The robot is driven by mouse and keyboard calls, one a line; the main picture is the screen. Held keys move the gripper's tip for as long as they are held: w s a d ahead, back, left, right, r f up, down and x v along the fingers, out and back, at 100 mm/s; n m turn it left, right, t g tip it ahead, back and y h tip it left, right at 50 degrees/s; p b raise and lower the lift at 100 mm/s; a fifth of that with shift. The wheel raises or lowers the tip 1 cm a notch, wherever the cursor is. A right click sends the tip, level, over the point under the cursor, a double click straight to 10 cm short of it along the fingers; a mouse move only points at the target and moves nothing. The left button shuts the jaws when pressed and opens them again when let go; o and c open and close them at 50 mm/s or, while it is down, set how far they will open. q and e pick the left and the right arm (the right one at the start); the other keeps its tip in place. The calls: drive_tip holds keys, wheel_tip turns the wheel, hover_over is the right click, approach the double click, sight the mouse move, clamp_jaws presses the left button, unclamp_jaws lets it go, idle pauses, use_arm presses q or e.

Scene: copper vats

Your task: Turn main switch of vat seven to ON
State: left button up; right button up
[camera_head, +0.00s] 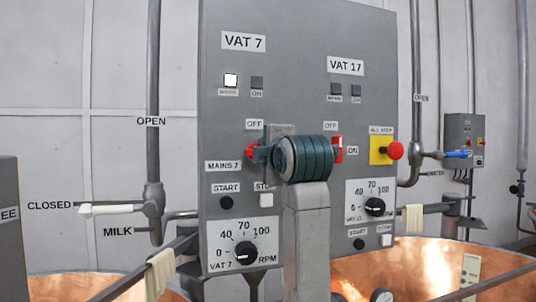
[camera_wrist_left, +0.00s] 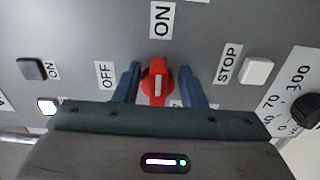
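The vat 7 main switch, a red rotary knob (camera_wrist_left: 157,85), is partly hidden by my left gripper in the head view (camera_head: 252,151). In the left wrist view the knob sits between my two blue fingertips (camera_wrist_left: 158,82). The fingers stand apart on either side, with narrow gaps visible beside the knob. My left gripper (camera_head: 262,150) is at the panel. A square vat 7 lamp (camera_head: 230,80) is lit white. My right gripper is not visible.
The grey panel (camera_head: 300,30) also carries a vat 17 red switch (camera_head: 338,150), a red emergency knob on yellow (camera_head: 395,150), and a vat 7 speed dial (camera_head: 246,253). A stop button (camera_wrist_left: 257,71) is close to the gripper. Copper vats (camera_head: 410,265) stand below.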

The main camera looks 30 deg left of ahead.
use_arm(q)
drive_tip(key=shift+w+d, duration=0.15)
drive_tip(key=shift+d, duration=0.05)
drive_tip(key=shift+d, duration=0.1)
drive_tip(key=shift+s+d+b, duration=0.2)
drive_tip(key=shift+s+b, duration=0.05)
drive_tip(key=shift+b, duration=0.05)
drive_tip(key=b+v, duration=0.4)
drive_tip(key=v, duration=0.6)
